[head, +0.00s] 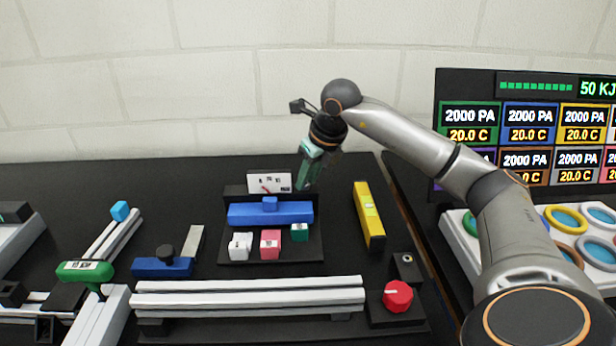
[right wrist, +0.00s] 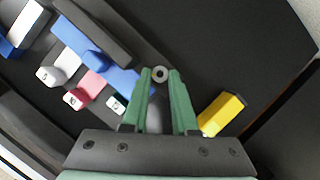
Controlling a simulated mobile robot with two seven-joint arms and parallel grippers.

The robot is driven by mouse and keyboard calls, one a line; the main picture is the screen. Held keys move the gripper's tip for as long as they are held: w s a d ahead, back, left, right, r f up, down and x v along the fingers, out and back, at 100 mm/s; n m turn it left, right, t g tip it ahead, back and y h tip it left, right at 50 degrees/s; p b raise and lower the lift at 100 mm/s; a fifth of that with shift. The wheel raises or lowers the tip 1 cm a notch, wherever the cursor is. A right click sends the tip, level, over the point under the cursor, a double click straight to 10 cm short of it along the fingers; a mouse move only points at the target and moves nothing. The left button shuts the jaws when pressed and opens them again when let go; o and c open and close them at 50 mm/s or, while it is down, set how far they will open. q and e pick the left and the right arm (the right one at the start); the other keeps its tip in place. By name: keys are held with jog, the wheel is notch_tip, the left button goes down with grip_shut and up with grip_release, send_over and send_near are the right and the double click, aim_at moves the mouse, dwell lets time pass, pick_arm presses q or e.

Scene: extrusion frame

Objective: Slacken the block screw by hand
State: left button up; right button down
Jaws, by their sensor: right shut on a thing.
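My right gripper (head: 307,180) hangs in the air above the back of the dark table, behind and right of a rack with a blue bar. In the right wrist view its green fingers (right wrist: 160,85) are shut on a small grey round piece with a dark hole (right wrist: 160,74). The rest of that piece is hard to make out. A blue block (head: 150,268) with a black knob (head: 166,253) on top sits at the left, far from the gripper. I cannot tell for sure whether that knob is the block screw. My left gripper is not in view.
The rack holds a blue bar (head: 270,214) above white, pink and green cubes. A yellow block (head: 369,216) lies to its right. A white rail (head: 250,293) and a red knob (head: 397,296) are in front. A green clamp piece (head: 85,271) is at left.

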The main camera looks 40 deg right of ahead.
jog(key=shift+r+n, duration=0.1)
jog(key=shift+n, duration=0.2)
jog(key=shift+d+n+y+p, duration=0.1)
jog(key=shift+n+y+p, duration=0.2)
jog(key=shift+n+p, duration=0.25)
jog(key=n+y+p, duration=0.1)
jog(key=n, duration=0.1)
jog(key=shift+d+r+n, duration=0.1)
jog(key=shift+n, duration=0.25)
jog(key=shift+n+p, duration=0.4)
jog(key=n+y+p, duration=0.1)
jog(key=n, duration=0.1)
jog(key=n+g+p, duration=0.1)
jog(key=n+p, duration=0.1)
jog(key=shift+w+d+y, duration=0.15)
jog(key=shift+w+y, duration=0.05)
jog(key=shift+y, duration=0.2)
jog(key=shift+w+d+n+g+y+p, duration=0.1)
jog(key=shift+n+g+y+p, duration=0.4)
jog(key=shift+n, duration=1.2)
jog(key=shift+f, duration=0.2)
